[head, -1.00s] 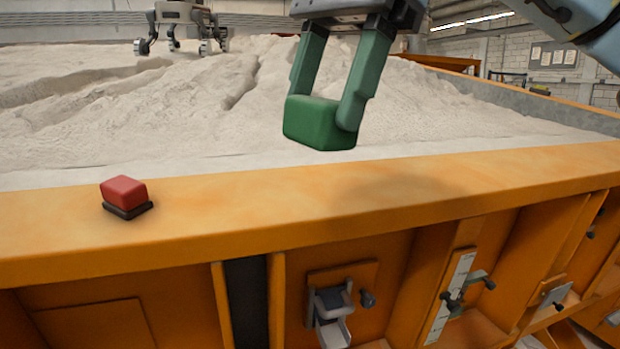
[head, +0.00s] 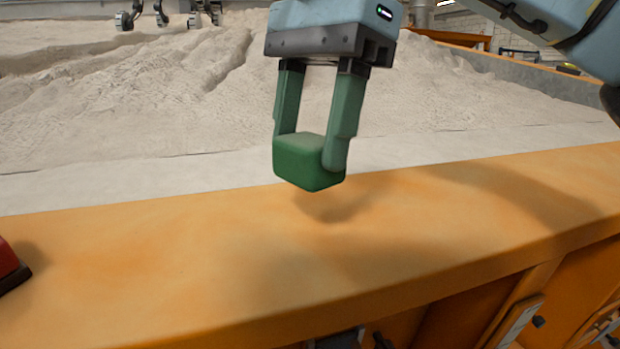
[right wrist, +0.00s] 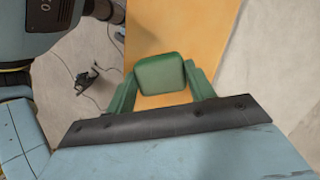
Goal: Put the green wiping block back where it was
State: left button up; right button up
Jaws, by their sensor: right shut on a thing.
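The green wiping block (head: 305,163) is a rounded block held between the two green fingers of my right gripper (head: 310,155). The block hangs a little above the orange ledge (head: 180,250), with its shadow on the ledge just below and to the right. In the right wrist view the block (right wrist: 160,74) sits between the fingertips of the gripper (right wrist: 162,85), over the orange ledge (right wrist: 185,25). My left gripper is not in view.
A red block (head: 8,260) on a dark base sits on the ledge at the left edge of the head view, partly cut off. Pale sand (head: 130,125) lies behind the ledge. A wheeled rover (head: 165,14) stands at the back. The ledge around the held block is bare.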

aim_at(310, 175)
jog(key=x, duration=0.4)
jog(key=shift+w+d+f, duration=0.15)
jog(key=shift+w+d, duration=0.15)
jog(key=shift+w, duration=0.1)
jog(key=shift+f, duration=0.2)
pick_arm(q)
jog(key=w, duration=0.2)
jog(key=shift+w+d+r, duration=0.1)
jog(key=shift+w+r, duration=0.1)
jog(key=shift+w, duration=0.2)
pick_arm(e)
jog(key=shift+w, duration=0.1)
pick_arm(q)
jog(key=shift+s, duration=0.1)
pick_arm(e)
jog(key=shift+f, duration=0.15)
jog(key=o, duration=0.9)
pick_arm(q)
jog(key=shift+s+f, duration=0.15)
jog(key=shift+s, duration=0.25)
pick_arm(e)
jog(key=shift+o, duration=0.2)
